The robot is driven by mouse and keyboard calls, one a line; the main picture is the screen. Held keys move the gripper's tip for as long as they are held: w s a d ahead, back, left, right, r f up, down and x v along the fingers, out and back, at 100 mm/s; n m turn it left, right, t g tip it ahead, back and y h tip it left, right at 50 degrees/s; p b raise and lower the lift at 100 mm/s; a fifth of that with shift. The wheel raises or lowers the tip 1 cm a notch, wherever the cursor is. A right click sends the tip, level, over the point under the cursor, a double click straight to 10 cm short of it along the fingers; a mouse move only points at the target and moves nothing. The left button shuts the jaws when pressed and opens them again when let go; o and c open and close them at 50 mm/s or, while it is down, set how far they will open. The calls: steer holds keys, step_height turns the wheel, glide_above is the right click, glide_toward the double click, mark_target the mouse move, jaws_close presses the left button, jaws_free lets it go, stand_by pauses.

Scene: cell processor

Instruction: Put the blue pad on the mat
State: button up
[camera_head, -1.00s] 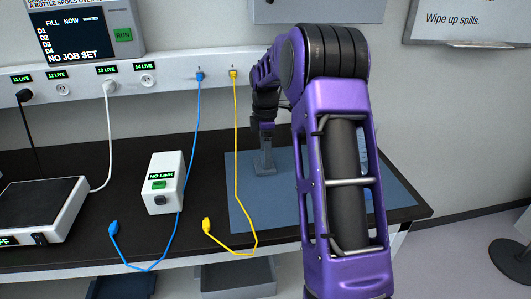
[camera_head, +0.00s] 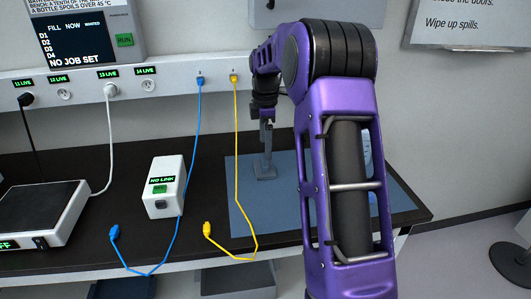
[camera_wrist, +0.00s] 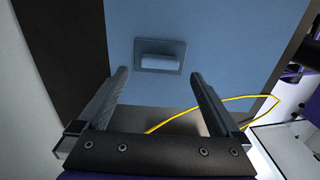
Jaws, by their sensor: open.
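The blue pad (camera_head: 265,170), a small blue-grey plate with a raised block, lies flat on the blue mat (camera_head: 285,205), near its far left part. In the wrist view the pad (camera_wrist: 170,66) is wholly on the mat (camera_wrist: 235,35), with no mat edge crossing it. My gripper (camera_wrist: 159,73) is open, its two fingers wide apart and empty. The pad lies beyond the fingertips, between their lines and apart from them. In the head view my gripper (camera_head: 267,138) is just above the pad. My arm hides the right part of the mat.
A pale thing shows partly behind my arm.

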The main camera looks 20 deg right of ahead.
step_height(320, 180, up, 7)
steer(key=shift+p, duration=0.35)
